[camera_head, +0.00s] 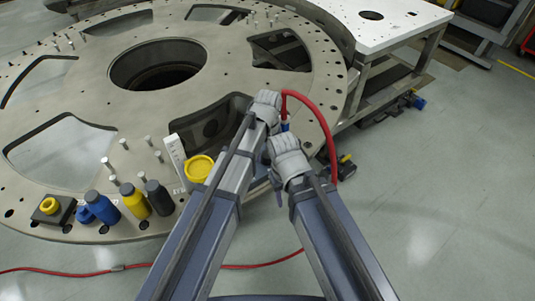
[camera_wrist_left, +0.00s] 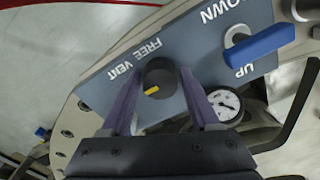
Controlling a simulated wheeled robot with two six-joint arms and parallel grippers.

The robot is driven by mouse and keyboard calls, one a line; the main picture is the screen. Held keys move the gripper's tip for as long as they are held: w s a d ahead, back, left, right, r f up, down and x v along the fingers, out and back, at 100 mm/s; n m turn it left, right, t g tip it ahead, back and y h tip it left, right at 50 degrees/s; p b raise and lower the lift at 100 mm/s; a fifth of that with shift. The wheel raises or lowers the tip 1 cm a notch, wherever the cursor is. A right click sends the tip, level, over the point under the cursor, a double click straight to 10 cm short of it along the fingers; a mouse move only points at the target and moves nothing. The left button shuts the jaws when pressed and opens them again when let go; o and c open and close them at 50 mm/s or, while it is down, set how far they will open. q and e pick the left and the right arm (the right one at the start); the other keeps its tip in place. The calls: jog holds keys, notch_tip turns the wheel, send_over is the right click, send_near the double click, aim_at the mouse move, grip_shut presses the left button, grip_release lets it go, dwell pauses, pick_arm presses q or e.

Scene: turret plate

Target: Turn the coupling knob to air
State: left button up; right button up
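In the left wrist view a round black knob (camera_wrist_left: 160,74) with a yellow pointer mark sits on a blue-grey panel (camera_wrist_left: 105,85). The mark lies on the knob's lower left in the picture.
A blue lever (camera_wrist_left: 260,45) marked UP and DOWN and a round gauge (camera_wrist_left: 224,103) are close to the knob. A red hose (camera_head: 329,125) arches beside both grippers. Bottles, including a blue one (camera_head: 103,208), stand on the turret plate (camera_head: 215,60). The right floor is clear.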

pick_arm(q)
jog(key=shift+o, duration=1.4)
jog(key=shift+r, duration=0.15)
notch_tip(320, 180, up, 8)
jog(key=p, duration=0.8)
jog(key=shift+f, duration=0.2)
jog(key=shift+s+f, duration=0.1)
